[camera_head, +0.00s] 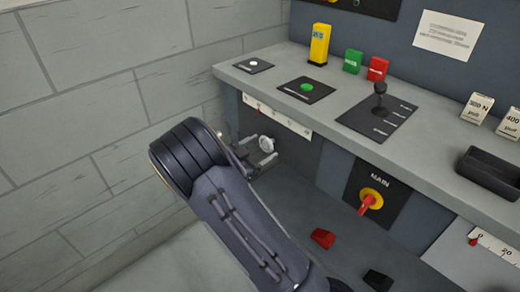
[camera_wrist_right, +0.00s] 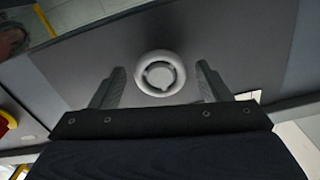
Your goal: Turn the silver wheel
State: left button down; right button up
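The silver wheel (camera_head: 266,143) is a small round pale knob on the dark front panel below the counter, at the left end. In the right wrist view the wheel (camera_wrist_right: 160,74) is a pale ring with a darker hub. My right gripper (camera_head: 262,159) is in front of it. In the right wrist view the two fingers of the gripper (camera_wrist_right: 160,82) are apart, one on each side of the wheel, with gaps between them and its rim. They hold nothing. My left gripper is not in view.
The counter (camera_head: 330,80) overhangs the panel, with a scale strip (camera_head: 285,119) along its edge. A red-yellow MAIN switch (camera_head: 371,199) is to the right. Red (camera_head: 323,238) and black (camera_head: 378,280) blocks lie below. A lever (camera_head: 380,98) and a black tray (camera_head: 489,172) are on top.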

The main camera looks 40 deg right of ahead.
jog(key=shift+o, duration=0.2)
jog(key=shift+a, duration=0.1)
jog(key=shift+a+r, duration=0.1)
jog(key=shift+a, duration=0.25)
jog(key=a+p, duration=0.1)
jog(key=a, duration=0.6)
jog(key=shift+s, duration=0.35)
jog(key=shift+d, duration=0.1)
